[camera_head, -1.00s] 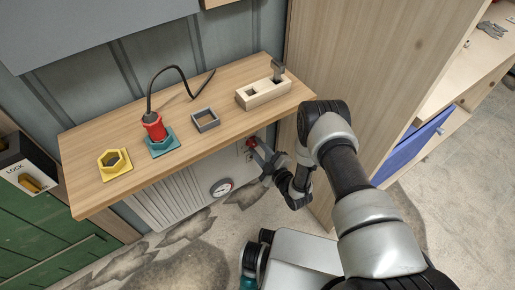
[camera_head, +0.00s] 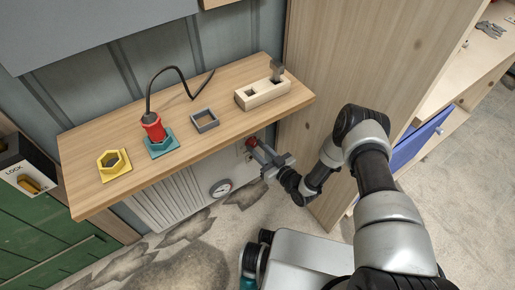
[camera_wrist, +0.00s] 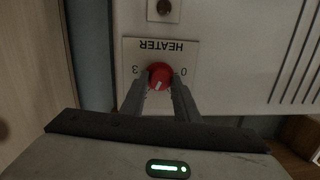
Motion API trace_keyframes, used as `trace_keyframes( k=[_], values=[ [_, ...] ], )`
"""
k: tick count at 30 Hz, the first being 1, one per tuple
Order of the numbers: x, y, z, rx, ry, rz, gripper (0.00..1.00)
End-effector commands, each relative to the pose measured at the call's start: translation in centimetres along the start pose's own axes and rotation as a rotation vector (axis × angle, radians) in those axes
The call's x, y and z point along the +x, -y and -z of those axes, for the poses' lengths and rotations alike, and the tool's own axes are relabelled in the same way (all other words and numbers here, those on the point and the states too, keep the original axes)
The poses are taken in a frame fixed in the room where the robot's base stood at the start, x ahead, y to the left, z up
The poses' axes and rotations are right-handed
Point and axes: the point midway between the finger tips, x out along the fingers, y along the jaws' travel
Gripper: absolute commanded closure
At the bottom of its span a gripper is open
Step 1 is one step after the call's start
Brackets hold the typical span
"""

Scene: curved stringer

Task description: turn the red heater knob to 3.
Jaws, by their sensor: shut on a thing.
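The red heater knob (camera_wrist: 160,76) sits on a white plate (camera_wrist: 185,48) that reads HEATER, upside down in the wrist view. The 3 is left of the knob and the 0 is right of it. A pale mark on the knob points down in the picture, slightly left, between the two numbers. My gripper (camera_wrist: 160,88) is shut on the knob, one finger on each side. In the head view the knob (camera_head: 252,143) shows as a small red spot under the shelf's right part, with my gripper (camera_head: 262,153) at it.
A wooden shelf (camera_head: 110,188) overhangs the white heater (camera_head: 170,203), which has a round gauge (camera_head: 220,188). A tall wooden panel (camera_head: 335,60) stands close on the right. A dark round button (camera_wrist: 164,8) is beyond the plate.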

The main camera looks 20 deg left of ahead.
Motion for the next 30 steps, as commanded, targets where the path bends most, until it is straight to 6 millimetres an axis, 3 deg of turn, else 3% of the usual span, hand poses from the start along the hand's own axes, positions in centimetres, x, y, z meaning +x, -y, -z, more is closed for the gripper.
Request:
trace_keyframes(
  k=[30],
  values=[
    [0.13, -0.16, -0.16, 0.955, -0.071, 0.097, 0.94]
  ],
)
